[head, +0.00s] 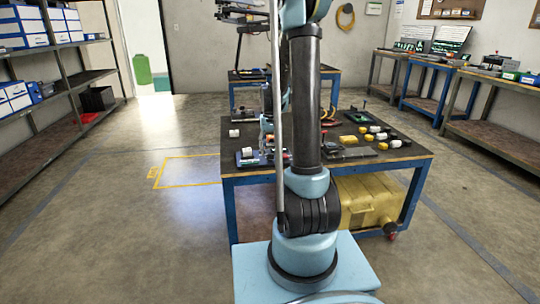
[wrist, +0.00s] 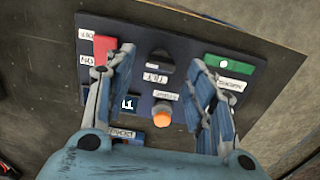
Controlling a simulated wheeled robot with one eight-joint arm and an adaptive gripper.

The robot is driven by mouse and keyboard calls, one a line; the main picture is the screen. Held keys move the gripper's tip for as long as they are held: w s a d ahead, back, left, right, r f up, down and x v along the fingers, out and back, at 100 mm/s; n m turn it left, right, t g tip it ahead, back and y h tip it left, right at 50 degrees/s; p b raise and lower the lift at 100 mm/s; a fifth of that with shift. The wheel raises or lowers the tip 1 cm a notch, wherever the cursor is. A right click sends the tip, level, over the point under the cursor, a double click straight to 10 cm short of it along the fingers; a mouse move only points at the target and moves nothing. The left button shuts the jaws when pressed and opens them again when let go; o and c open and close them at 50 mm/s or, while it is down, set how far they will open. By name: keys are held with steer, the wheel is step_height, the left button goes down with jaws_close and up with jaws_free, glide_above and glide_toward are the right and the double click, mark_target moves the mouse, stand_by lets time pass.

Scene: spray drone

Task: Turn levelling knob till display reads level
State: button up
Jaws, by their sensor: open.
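The dark control panel (wrist: 185,42) lies on the bench, below my gripper in the wrist view. A black knob (wrist: 158,62) sits at its upper middle, with a small label under it too blurred to read. A small dark display (wrist: 126,103) shows white characters like "L1". My gripper (wrist: 162,60) is open, its fingers apart on either side of the black knob in the picture; I see no contact. An orange round button (wrist: 162,113) sits between the fingers, nearer the palm. In the head view my arm covers part of the panel area.
A red part (wrist: 104,46) is by the left finger and a green part (wrist: 229,65) right of the right finger. The blue-legged bench (head: 405,155) carries several white and yellow pieces at right. A yellow case (head: 365,200) is underneath. Open floor lies left.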

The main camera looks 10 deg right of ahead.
mark_target(270, 157)
steer(key=shift+f, duration=1.45)
steer(key=shift+c, duration=0.6)
steer(key=c, duration=0.9)
